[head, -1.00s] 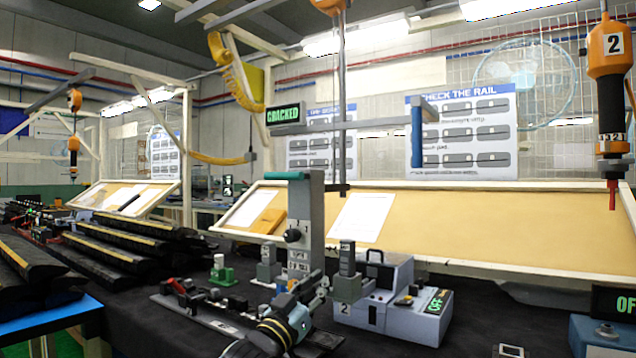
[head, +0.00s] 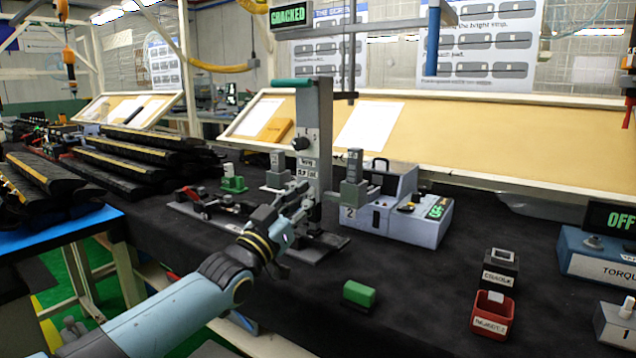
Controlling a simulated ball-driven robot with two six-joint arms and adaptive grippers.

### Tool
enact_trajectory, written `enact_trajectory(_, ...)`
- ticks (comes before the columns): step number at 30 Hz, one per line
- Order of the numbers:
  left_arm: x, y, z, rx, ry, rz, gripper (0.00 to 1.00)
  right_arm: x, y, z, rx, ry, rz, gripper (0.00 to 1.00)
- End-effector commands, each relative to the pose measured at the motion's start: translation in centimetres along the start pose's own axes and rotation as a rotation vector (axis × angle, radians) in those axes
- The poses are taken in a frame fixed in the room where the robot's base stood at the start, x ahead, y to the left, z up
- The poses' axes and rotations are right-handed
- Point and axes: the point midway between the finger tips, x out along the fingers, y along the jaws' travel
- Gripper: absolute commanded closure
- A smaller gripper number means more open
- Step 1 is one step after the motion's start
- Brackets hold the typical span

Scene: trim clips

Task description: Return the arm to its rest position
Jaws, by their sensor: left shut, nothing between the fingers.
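My left arm comes in from the lower left, pale blue with dark joints and yellow bands at the wrist. My left gripper (head: 302,200) is shut and empty. It is in front of the foot of a grey upright press stand (head: 313,130) with a teal top, and overlaps it in the picture. Whether it touches the stand cannot be told. My right gripper is not in view.
Black trim strips (head: 130,160) lie stacked at the left. A green block (head: 359,294), a red bin (head: 492,314) and a torque unit (head: 600,255) sit on the black bench. The front middle is mostly clear.

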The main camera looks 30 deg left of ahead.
Motion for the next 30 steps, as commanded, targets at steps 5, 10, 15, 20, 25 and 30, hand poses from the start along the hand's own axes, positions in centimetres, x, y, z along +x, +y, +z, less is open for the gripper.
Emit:
enact_trajectory(5, -1.5, 0.0, -0.1, 0.0, 0.001, 0.0, 1.0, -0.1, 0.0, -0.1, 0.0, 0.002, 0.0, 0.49)
enact_trajectory(10, -1.8, 0.0, -0.1, 0.0, 0.002, 0.0, 1.0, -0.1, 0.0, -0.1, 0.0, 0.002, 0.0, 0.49)
enact_trajectory(15, -1.8, 0.0, -0.1, 0.0, 0.001, 0.0, 1.0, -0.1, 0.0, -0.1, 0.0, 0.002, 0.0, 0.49)
enact_trajectory(20, -1.8, 0.0, -0.1, 0.0, 0.001, 0.0, 1.0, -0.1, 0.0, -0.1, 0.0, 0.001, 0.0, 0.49)
enact_trajectory(25, -2.1, 0.3, 0.4, 0.0, -0.025, 0.001, 1.0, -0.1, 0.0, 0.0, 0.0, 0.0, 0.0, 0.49)
enact_trajectory(30, -5.3, 3.2, 3.6, 0.007, -0.262, 0.014, 1.0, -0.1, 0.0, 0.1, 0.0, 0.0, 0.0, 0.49)
